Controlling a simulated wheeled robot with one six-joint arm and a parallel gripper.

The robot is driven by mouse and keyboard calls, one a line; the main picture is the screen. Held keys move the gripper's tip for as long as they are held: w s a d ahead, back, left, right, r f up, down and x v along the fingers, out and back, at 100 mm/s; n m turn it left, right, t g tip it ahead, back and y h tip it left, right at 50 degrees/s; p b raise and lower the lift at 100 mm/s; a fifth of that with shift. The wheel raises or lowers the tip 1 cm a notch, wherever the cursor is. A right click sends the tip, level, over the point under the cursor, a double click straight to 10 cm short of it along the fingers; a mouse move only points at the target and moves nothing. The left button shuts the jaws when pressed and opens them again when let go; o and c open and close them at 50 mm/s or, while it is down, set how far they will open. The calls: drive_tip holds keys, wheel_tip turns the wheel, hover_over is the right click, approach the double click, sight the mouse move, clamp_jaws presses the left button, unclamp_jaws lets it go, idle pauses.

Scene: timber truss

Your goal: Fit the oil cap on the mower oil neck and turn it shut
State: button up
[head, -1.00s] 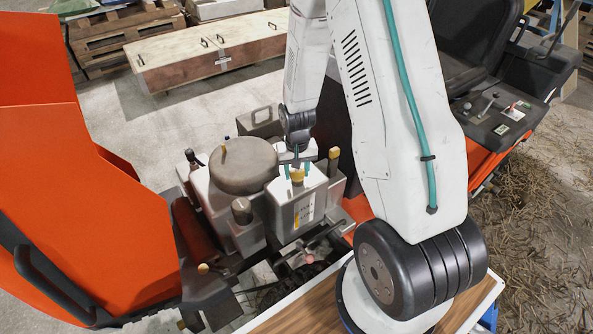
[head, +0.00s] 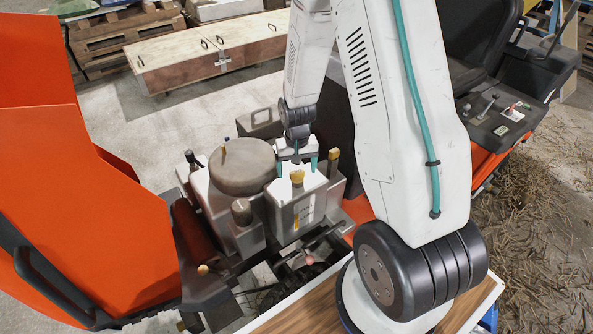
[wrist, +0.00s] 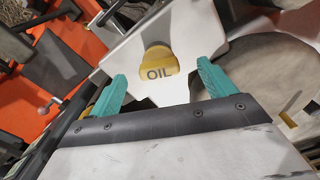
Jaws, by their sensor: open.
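The yellow oil cap (head: 297,178), marked OIL, sits upright on top of the pale engine housing (head: 312,190) of the mower. It also shows in the wrist view (wrist: 158,64). The oil neck is hidden beneath the cap, and I cannot tell how tightly the cap is seated. My gripper (head: 296,165) is open and empty, just behind and above the cap in the head view. In the wrist view its teal fingertips (wrist: 160,75) are spread wide on either side of the cap, with clear gaps.
A round brownish-grey cover (head: 243,166) stands just left of the housing. A yellow-topped post (head: 334,155) rises close to the gripper's right. The orange hood (head: 100,220) stands raised at the left. A wooden chest (head: 205,58) lies behind on open floor.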

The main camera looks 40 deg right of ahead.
drive_tip(key=shift+r, duration=2.05)
drive_tip(key=s+a+r+n, duration=0.2)
drive_tip(key=s+a+r, duration=0.3)
drive_tip(key=s+r, duration=0.7)
drive_tip(key=s+a+r+n+t, duration=0.1)
drive_tip(key=s+a+r, duration=0.4)
drive_tip(key=s+r, duration=0.7)
wheel_tip(320, 180, up, 6)
drive_tip(key=shift+s+a+f+n, duration=0.15)
drive_tip(key=shift+a+f+n, duration=0.15)
drive_tip(key=shift+n, duration=0.5)
drive_tip(key=c, duration=0.3)
